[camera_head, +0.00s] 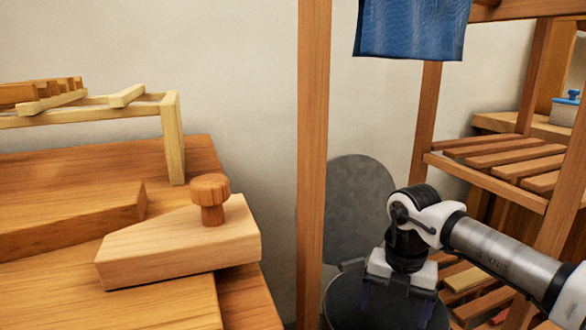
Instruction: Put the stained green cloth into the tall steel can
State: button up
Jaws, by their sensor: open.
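The tall steel can (343,300) stands at the bottom centre, behind a wooden post, and its lower part is cut off by the frame. Its round grey lid (352,195) stands raised behind it against the wall. My gripper (397,303) points down over the can's mouth and is open. Its fingers look to be at or within the mouth; the exact depth is hard to tell. I see no green cloth in this view, and the inside of the can is mostly hidden by my gripper.
A wooden bench (165,300) at left holds a wedge-shaped block with a knob (210,200) and a pale wooden frame (173,140). A blue cloth (412,25) hangs above the can. A slatted shelf (505,155) stands at right, close to my arm. The post (313,150) stands left of the can.

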jog(key=shift+r, duration=0.1)
jog(key=shift+r+p, duration=1.95)
jog(key=shift+r, duration=0.7)
jog(key=shift+r, duration=0.1)
notch_tip(320, 180, up, 12)
jog(key=p, duration=0.8)
jog(key=shift+p, duration=0.35)
jog(key=shift+s, duration=0.1)
